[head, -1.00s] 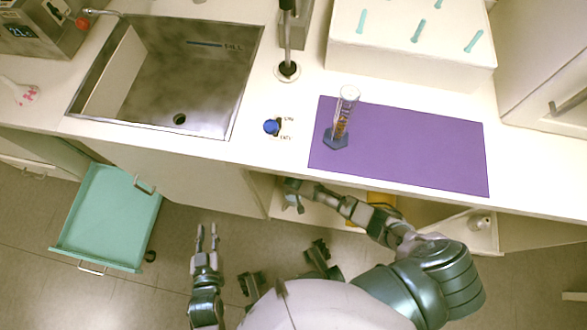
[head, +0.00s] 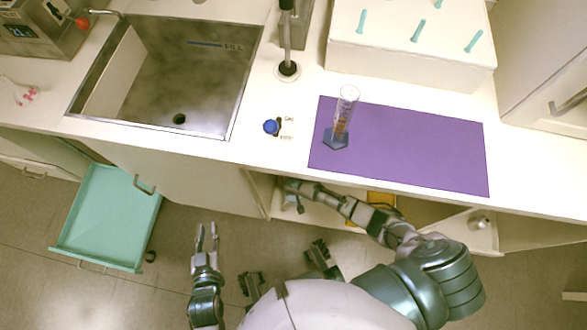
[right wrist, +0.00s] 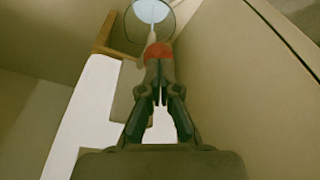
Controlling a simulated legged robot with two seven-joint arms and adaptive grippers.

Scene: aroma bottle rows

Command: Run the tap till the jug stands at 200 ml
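The graduated clear vessel (head: 344,110) stands upright on the purple mat (head: 430,155); I cannot read its level. A tap column (head: 288,62) rises behind the blue knob (head: 270,127) on the counter. My left gripper (head: 207,232) is open and empty over the floor, in front of the counter. My right gripper (head: 291,193) is low at the open space under the counter, partly hidden. In the right wrist view its fingers (right wrist: 159,85) are close together on a red piece (right wrist: 158,50), with a pale stem and round ring (right wrist: 152,12) beyond it.
The sink (head: 165,75) lies left on the counter. A white block with teal pegs (head: 410,60) stands behind the mat. The counter edge lies above my right arm.

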